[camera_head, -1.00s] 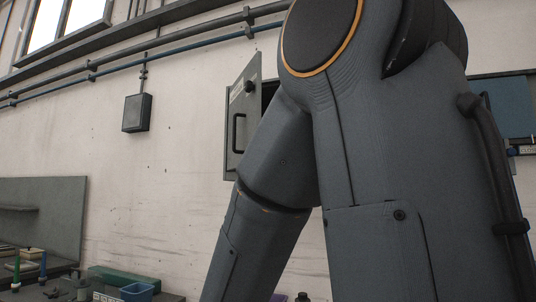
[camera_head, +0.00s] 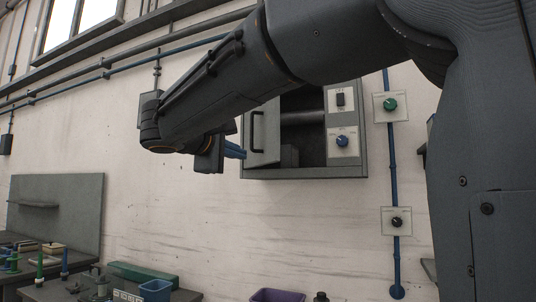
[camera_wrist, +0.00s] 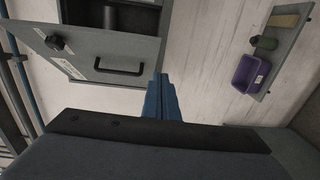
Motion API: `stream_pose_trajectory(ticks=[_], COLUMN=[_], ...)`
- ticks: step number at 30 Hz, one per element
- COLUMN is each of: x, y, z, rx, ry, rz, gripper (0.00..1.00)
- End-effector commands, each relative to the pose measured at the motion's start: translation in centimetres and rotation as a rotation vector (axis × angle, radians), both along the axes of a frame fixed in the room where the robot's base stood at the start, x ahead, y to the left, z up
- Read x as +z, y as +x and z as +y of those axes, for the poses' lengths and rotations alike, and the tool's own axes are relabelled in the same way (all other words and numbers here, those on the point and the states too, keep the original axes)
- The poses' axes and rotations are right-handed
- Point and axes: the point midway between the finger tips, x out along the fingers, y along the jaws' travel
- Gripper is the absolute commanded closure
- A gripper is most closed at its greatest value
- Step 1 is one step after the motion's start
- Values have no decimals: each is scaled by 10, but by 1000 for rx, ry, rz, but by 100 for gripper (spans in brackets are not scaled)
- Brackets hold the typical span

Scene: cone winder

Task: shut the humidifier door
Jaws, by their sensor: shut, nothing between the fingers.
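The humidifier (camera_head: 352,172) is a grey wall cabinet in the head view. Its grey door (camera_head: 266,158), with a black bar handle, stands open at the left, showing a dark interior. In the wrist view the door (camera_wrist: 105,75) fills the upper left, with a black knob and handle. My gripper (camera_head: 240,152) is shut and empty, its blue fingers pointing at the door's lower left side. In the wrist view the fingers (camera_wrist: 160,88) end beside the door's edge near the handle; I cannot tell whether they touch it.
A switch and a blue knob (camera_head: 342,141) sit on the cabinet's right side. A green knob (camera_head: 389,104) and a black knob (camera_head: 396,222) are on the wall farther right. Below are a purple bin (camera_head: 277,295) and a blue bin (camera_head: 156,290). The wall below the cabinet is clear.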

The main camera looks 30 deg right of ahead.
Motion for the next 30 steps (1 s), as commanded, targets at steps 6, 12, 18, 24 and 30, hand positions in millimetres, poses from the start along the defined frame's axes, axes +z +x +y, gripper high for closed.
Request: stream_pose_trajectory(ticks=[6,12,18,24,30], x=[29,29,29,30,28], y=[1,21,45,55,53], z=[-5,-31,-63,-93,-112], rx=[-9,-11,-11,-10,-6], ry=[-43,-44,-42,-42,-41], rz=[-45,-42,-41,-42,-42], gripper=[100,100,100,100,100])
